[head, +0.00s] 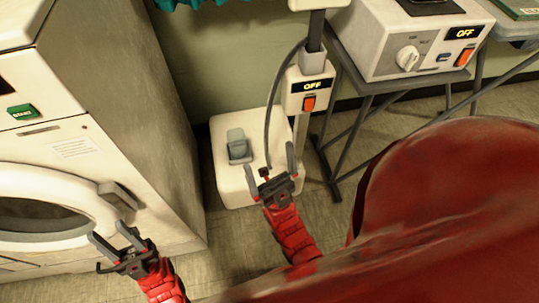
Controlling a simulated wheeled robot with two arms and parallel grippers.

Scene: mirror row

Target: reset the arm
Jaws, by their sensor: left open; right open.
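My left gripper (108,242) is open and empty, in front of the lower right of the white washing machine (78,145), near its round door (45,212). My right gripper (271,172) is open, in front of a white box-like base (229,190) on the floor. A thin dark cable (268,120) hangs down behind or beside the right gripper; I cannot tell if they touch. Both red arms come up from the bottom of the head view.
A post carries a box with a red switch (309,104) reading OFF. A grey lever-like part (237,145) sits on the white base. A white appliance (408,40) with a knob, also reading OFF, stands on a grey metal-legged stand (350,140). Floor shows between washer and stand.

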